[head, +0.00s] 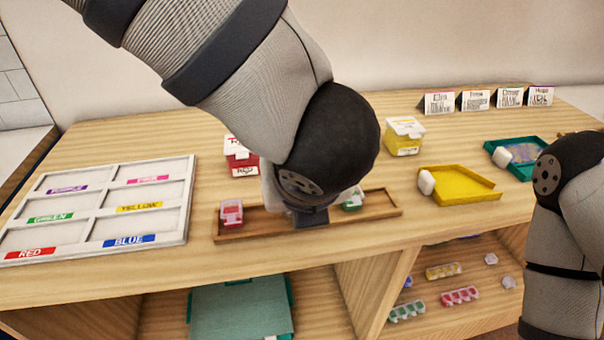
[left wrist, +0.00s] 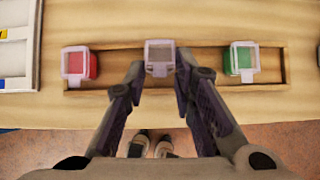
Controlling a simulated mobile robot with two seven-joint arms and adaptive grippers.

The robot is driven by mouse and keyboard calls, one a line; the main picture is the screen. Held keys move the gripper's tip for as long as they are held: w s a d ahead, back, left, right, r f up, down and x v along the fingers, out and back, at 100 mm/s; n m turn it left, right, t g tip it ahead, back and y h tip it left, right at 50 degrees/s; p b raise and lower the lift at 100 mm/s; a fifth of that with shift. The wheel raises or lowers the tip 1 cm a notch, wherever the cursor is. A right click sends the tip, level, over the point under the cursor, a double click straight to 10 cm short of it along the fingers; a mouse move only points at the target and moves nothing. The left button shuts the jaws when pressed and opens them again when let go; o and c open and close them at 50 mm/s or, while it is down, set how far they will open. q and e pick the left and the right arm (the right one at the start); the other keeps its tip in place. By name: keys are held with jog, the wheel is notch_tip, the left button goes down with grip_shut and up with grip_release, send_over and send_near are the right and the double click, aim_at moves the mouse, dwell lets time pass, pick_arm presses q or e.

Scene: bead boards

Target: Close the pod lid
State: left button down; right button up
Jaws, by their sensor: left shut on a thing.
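A small pod (left wrist: 160,52) with a pale, clear frame-like lid sits in the middle of the long wooden tray (head: 391,211). My left gripper (left wrist: 160,70) is shut on this pod, with a finger at each side of its near end. In the head view my left wrist hides the pod, and only the low part of the gripper (head: 310,217) shows. I cannot tell whether its lid is fully down. A red pod (head: 231,213) is at the tray's left end, and a green pod (left wrist: 240,60) is at its right. My right gripper is out of view.
A white sorting board (head: 190,203) with colour labels lies left. Red (head: 242,160) and yellow (head: 404,137) boxes stand behind the tray. A yellow tray (head: 460,184) and a teal tray (head: 541,148) lie right. Several name cards (head: 439,103) stand at the back.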

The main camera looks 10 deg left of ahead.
pick_arm(q)
jog(key=c, duration=1.7)
grip_release()
jog(key=shift+o, duration=0.2)
jog(key=v, duration=1.2)
jog(key=shift+a, duration=0.1)
